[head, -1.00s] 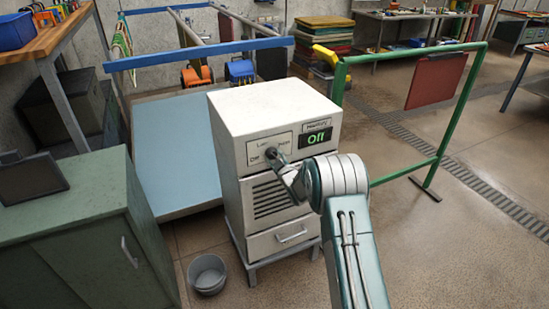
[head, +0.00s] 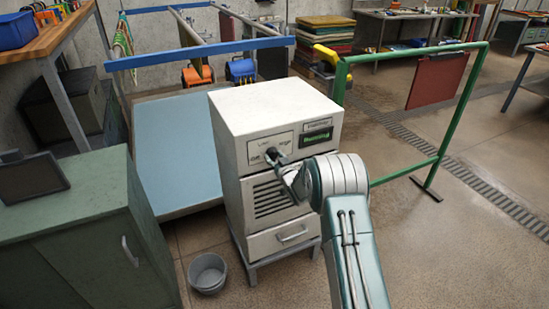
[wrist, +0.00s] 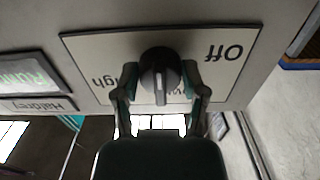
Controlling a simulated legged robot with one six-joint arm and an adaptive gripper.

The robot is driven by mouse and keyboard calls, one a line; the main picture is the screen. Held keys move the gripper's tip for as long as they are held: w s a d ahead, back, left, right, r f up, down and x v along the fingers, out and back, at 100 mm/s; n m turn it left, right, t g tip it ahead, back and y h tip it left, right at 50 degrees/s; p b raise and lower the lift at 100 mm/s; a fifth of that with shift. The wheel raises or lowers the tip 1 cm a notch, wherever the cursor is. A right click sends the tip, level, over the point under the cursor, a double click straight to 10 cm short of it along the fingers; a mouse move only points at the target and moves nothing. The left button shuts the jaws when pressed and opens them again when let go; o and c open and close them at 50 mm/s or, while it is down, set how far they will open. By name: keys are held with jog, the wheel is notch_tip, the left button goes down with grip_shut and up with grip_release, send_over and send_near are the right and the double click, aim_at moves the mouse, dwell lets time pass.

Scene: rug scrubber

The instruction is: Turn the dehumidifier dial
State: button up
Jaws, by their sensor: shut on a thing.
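The dehumidifier (head: 268,115) is a white cabinet with a dial panel and a display on its front. In the wrist view, which is upside down, the dark round dial (wrist: 158,62) sits on a pale plate marked "Off" and a partly hidden "High". In the head view my gripper (head: 275,160) hides part of the dial. The display (wrist: 25,75) shows green text, partly cut off.
A grey bucket (head: 208,273) stands on the floor left of the dehumidifier's stand. A green cabinet (head: 75,240) is at the left, and a green frame (head: 412,55) with a red board stands to the right. A blue sloped platform (head: 165,150) lies behind.

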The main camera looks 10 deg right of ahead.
dwell(0.4)
jog(key=o, duration=1.1)
jog(key=shift+w+f, duration=0.1)
jog(key=shift+o, duration=0.2)
jog(key=v, duration=1.2)
